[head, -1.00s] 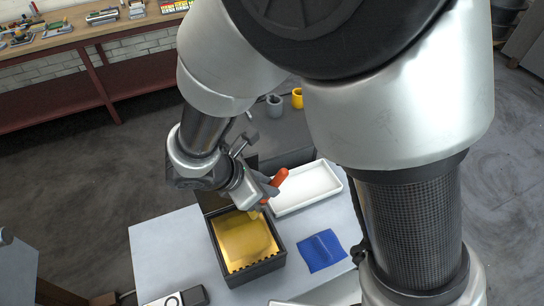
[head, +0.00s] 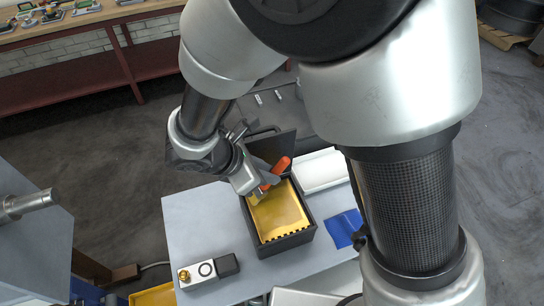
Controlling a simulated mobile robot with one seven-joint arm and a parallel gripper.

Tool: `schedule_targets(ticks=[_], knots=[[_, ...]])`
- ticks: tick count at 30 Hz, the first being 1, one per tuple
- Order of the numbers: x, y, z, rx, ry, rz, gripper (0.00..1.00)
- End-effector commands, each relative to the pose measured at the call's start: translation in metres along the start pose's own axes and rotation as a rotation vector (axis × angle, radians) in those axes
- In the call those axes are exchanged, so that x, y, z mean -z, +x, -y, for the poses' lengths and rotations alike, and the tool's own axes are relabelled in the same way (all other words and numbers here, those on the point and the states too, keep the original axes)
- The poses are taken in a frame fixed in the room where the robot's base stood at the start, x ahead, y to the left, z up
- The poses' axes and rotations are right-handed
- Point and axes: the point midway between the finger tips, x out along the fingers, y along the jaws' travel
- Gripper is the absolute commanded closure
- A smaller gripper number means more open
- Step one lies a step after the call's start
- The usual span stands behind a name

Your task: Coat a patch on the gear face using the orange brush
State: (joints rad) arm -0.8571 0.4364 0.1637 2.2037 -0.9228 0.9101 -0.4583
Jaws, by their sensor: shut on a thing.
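The orange brush (head: 281,166) is in my gripper (head: 262,179), which is shut on its handle. Its yellowish bristle end (head: 256,198) points down at the far left part of an open black box (head: 285,243). The box has a golden-yellow inside (head: 285,214) and a raised lid at the back. I cannot tell whether the bristles touch the inside. I cannot make out a gear face. A grey block with a metal shaft (head: 32,204) stands at the left edge.
The box stands on a pale table (head: 195,228). A white tray (head: 322,168) and a blue cloth (head: 343,227) lie to its right. A small white-and-black device (head: 208,270) lies at the front left. A long workbench (head: 95,17) stands behind.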

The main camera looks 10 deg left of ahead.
Motion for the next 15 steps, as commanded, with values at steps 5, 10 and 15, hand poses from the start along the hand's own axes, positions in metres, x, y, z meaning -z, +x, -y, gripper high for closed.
schedule_targets(ticks=[5,10,15], knots=[[-0.011,-0.015,-0.004,0.0,0.008,0.0,1.0],[-0.02,-0.026,-0.007,0.005,0.007,0.001,1.0],[-0.029,-0.038,-0.01,0.006,0.01,0.0,1.0]])
